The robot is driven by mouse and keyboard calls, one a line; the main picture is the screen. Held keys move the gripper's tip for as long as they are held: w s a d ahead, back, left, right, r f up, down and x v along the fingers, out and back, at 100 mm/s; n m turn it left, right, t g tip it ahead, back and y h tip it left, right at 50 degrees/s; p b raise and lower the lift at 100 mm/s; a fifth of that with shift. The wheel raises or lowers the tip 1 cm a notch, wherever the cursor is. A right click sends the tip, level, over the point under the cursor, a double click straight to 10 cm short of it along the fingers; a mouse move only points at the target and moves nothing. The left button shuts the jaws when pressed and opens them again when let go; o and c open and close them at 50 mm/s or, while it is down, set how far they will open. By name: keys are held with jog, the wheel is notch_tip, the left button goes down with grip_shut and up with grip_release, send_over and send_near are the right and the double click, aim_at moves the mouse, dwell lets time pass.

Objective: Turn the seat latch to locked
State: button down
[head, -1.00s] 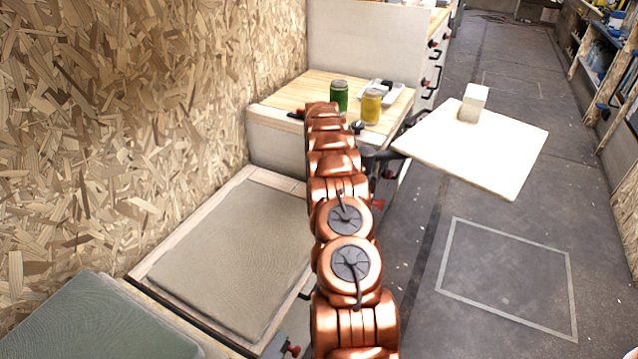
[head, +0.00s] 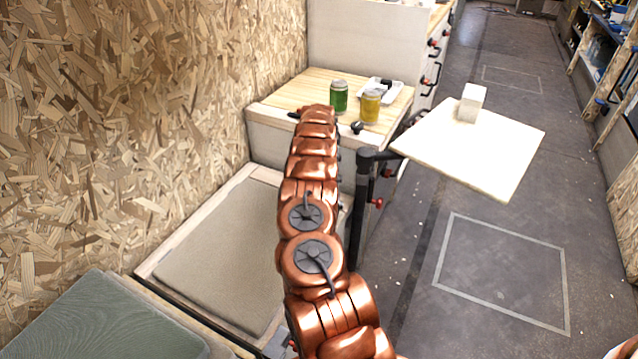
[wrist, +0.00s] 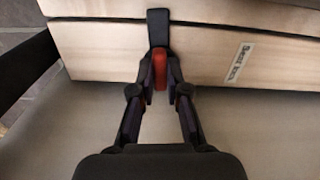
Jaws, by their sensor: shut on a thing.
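In the wrist view, the seat latch has a red grip (wrist: 160,68) below a black piece (wrist: 158,28) on a pale wooden panel. My gripper (wrist: 160,78) is shut on the red grip, with one dark finger on each side of it. A small label (wrist: 240,62) is on the panel to the right of the latch; its print is too blurred to read surely. In the head view my arm hides the gripper and this latch.
A green jar (head: 338,96), a yellow jar (head: 370,105) and a white tray (head: 382,90) stand on the wooden counter. A pale tabletop (head: 470,150) with a white block (head: 472,102) juts over the aisle at right. Cushioned seats (head: 222,258) line the left wall.

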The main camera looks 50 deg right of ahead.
jog(key=shift+m, duration=0.5)
jog(key=c, duration=1.2)
grip_release()
jog(key=shift+o, duration=0.2)
jog(key=shift+r, duration=0.1)
notch_tip(320, 180, up, 12)
